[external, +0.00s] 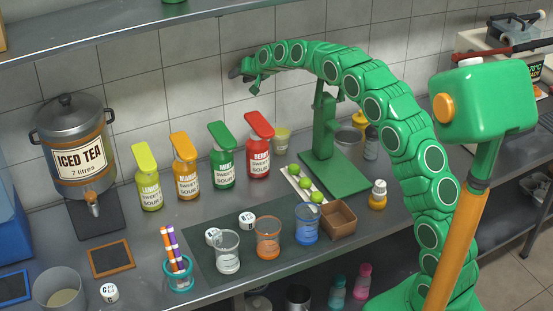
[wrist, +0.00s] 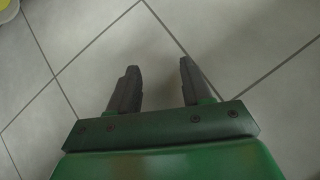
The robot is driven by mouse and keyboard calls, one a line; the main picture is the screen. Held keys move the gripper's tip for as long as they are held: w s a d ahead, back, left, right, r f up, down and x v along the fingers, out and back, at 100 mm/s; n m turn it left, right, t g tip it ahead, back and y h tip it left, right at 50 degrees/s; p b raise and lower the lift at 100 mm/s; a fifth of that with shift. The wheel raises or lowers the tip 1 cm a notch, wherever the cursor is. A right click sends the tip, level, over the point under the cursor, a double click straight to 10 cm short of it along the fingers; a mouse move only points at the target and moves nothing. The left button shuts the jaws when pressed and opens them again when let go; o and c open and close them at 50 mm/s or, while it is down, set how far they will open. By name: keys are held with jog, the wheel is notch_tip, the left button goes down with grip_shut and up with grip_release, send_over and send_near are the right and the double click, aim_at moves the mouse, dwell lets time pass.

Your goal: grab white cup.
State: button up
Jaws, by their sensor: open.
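The white cup (external: 228,253) is a clear tumbler with white markings. It stands upright on the dark mat (external: 203,271) at the front of the counter. An orange cup (external: 268,238) and a blue cup (external: 307,224) stand to its right. My gripper (external: 244,76) is high above the counter near the tiled wall, well above and behind the cups. In the wrist view my gripper (wrist: 157,78) has its two dark fingers apart with nothing between them. The wrist view shows mostly wall tiles and no cups.
Beside the white cup are a round holder with striped sticks (external: 179,274) and small white-lidded items (external: 213,237). Several syrup bottles (external: 187,167) stand behind. A green stand (external: 326,143) and a brown box (external: 339,218) are to the right. A shelf (external: 110,28) hangs above.

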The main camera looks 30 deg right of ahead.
notch_tip(320, 180, down, 6)
jog(key=a+n, duration=0.2)
jog(key=n, duration=0.7)
jog(key=m+g+h, duration=0.2)
jog(key=h, duration=0.1)
send_over(277, 141)
jog(key=s, duration=0.1)
jog(key=shift+f, duration=7.35)
jog(key=shift+s+f+x, duration=0.1)
jog(key=shift+x, duration=0.6)
jog(key=shift+s+f+x, duration=0.1)
jog(key=shift+s+x, duration=0.05)
jog(key=shift+x, duration=1.65)
jog(key=shift+w, duration=0.1)
grip_shut()
